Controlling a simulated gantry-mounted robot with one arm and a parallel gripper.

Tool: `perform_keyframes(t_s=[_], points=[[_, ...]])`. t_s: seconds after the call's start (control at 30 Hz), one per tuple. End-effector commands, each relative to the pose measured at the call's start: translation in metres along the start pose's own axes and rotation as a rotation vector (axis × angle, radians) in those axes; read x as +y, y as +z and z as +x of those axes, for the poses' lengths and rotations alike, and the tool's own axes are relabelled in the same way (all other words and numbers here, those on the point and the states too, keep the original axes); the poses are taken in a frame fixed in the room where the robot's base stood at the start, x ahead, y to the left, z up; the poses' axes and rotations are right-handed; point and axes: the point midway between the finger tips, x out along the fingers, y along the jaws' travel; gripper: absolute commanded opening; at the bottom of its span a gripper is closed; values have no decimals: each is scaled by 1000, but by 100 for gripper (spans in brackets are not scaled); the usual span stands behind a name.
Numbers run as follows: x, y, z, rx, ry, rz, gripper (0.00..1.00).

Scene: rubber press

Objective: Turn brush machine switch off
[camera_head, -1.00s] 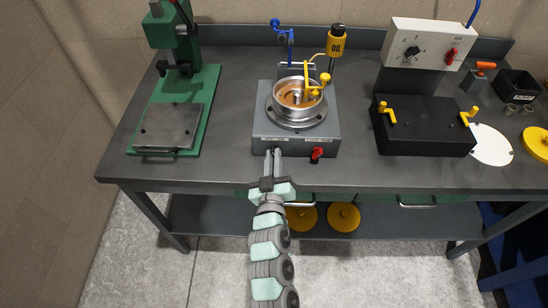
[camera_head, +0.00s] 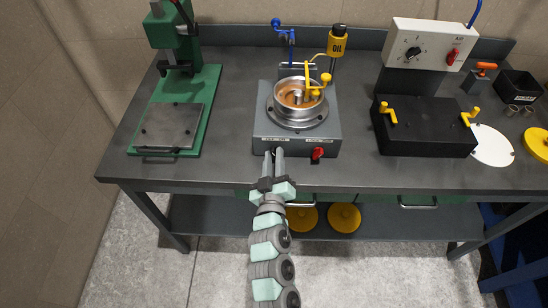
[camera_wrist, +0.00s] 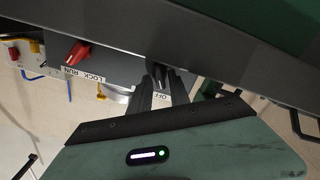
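The brush machine (camera_head: 328,136) is a grey box on the bench with a round metal bowl on top. In the head view my fingers hide most of this switch. My gripper (camera_head: 273,152) is at the machine's front left, its two fingers apart with a gap between them. Whether they touch the knob, and which way it points, I cannot tell. A red knob (camera_head: 317,153) labelled LOCK RUN sits to the right.
A green press (camera_head: 172,125) stands on the left of the bench. A black box with yellow handles (camera_head: 425,128) and a white control box (camera_head: 432,43) stand on the right. An oil bottle (camera_head: 337,43) is behind the machine. Bare bench top (camera_head: 225,165) lies left of the machine.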

Motion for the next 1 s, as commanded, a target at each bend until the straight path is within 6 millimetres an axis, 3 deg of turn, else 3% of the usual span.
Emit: perform_keyframes(t_s=[0.13, 0.47, 1.0], points=[[0, 0, 0, 0, 0, 1, 34], [0, 0, -5, -1, -1, 1, 34], [0, 1, -90, -2, -1, 1, 34]])
